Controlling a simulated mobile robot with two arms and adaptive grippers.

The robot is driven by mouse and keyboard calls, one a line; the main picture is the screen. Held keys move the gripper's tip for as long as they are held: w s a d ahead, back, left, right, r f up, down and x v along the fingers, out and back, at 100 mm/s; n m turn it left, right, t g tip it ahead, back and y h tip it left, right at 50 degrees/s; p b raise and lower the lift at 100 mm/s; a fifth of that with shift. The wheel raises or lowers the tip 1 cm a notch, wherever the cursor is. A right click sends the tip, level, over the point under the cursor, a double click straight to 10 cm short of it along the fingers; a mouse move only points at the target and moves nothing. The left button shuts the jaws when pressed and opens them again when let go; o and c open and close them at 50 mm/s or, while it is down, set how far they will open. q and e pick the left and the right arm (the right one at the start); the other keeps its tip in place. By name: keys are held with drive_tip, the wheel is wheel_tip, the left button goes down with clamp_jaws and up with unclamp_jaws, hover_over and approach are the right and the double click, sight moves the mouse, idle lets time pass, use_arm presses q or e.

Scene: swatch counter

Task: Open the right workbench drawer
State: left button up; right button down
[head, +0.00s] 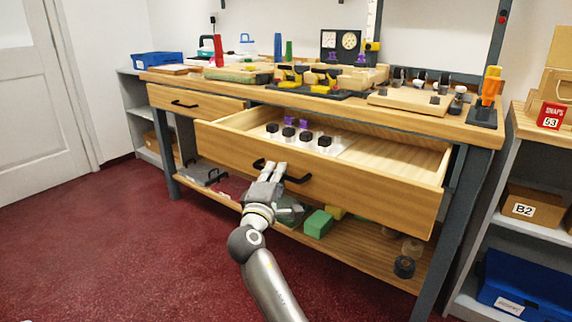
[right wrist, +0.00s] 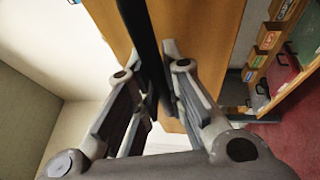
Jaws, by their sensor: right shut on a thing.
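The right workbench drawer (head: 375,199) is pulled well out of the wooden workbench (head: 420,121), and its pale inside shows. A tray with several small black and purple pieces (head: 305,136) lies inside it. My right gripper (head: 275,168) is at the drawer front, shut on the black bar handle (head: 298,180). In the right wrist view, the dark handle (right wrist: 140,30) runs between the fingers of my right gripper (right wrist: 150,75), with the wooden drawer front beyond. The left drawer (head: 205,102), with its own black handle, is closed. My left gripper is out of view.
Clamps, blocks and tools crowd the bench top. The lower shelf holds a green block (head: 318,223) and other items below the drawer. A grey shelf with a blue bin (head: 525,285) stands at the right. Red floor (head: 120,250) is open in front and left.

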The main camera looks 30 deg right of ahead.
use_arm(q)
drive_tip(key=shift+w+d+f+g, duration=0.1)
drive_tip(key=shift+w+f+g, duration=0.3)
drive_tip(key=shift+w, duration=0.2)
use_arm(e)
drive_tip(key=shift+s+a+f, duration=0.1)
drive_tip(key=shift+s+a, duration=0.3)
drive_tip(key=shift+a, duration=0.5)
drive_tip(key=shift+s+a, duration=0.35)
drive_tip(key=shift+a, duration=0.5)
drive_tip(key=c, duration=1.5)
unclamp_jaws()
drive_tip(key=v, duration=0.7)
drive_tip(key=shift+s+a, duration=0.15)
drive_tip(key=shift+s, duration=0.05)
